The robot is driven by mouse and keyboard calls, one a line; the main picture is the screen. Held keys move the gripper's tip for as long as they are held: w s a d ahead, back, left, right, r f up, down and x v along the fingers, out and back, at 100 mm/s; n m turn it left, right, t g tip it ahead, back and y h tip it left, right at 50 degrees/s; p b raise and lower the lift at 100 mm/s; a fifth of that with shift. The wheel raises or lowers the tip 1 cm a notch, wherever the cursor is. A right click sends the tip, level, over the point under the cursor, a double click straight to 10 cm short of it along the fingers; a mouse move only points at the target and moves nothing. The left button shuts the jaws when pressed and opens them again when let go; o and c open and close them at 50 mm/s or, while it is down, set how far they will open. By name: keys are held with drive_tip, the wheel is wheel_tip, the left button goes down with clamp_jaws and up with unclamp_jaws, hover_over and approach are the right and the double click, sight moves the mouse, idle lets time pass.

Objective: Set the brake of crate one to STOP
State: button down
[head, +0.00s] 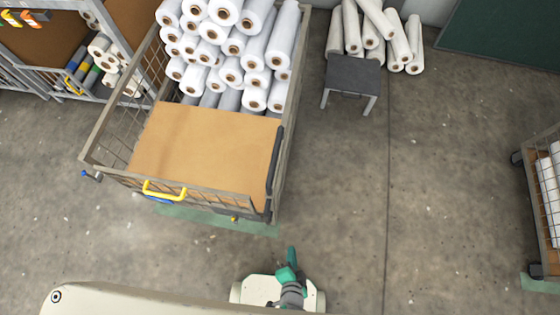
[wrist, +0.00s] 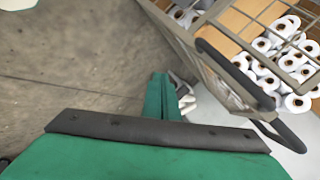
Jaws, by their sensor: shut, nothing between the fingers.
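A wire-mesh crate (head: 278,205) stands in the middle left of the head view, with a brown board and many white rolls in it. I cannot read a number on it, so I cannot tell if it is crate one. A yellow handle (head: 165,190) is on its near side. A small yellow part (head: 234,219) shows low at its near right corner; I cannot tell if it is the brake or how it is set. My teal gripper (head: 291,253) is shut and empty, in front of that corner and apart from it. In the wrist view its fingers (wrist: 160,95) are together beside the crate's side (wrist: 205,65).
A second mesh crate (head: 545,195) stands at the right edge. A grey stool (head: 352,75) and a stack of rolls (head: 375,40) are at the back. Shelving (head: 55,75) is at the upper left. The concrete floor (head: 440,190) between the crates is clear.

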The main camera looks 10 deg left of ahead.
drive_tip(key=w+a+r+n+t, duration=0.1)
drive_tip(key=r+n+t, duration=0.2)
drive_tip(key=r, duration=1.2)
drive_tip(key=w+a+r+n+t, duration=0.1)
drive_tip(key=a+r+n+t, duration=0.1)
drive_tip(key=r+n, duration=0.6)
wheel_tip(320, 180, up, 7)
drive_tip(key=shift+f+t, duration=0.15)
drive_tip(key=shift+t, duration=0.45)
drive_tip(key=shift+d+h, duration=0.1)
drive_tip(key=shift+h, duration=0.2)
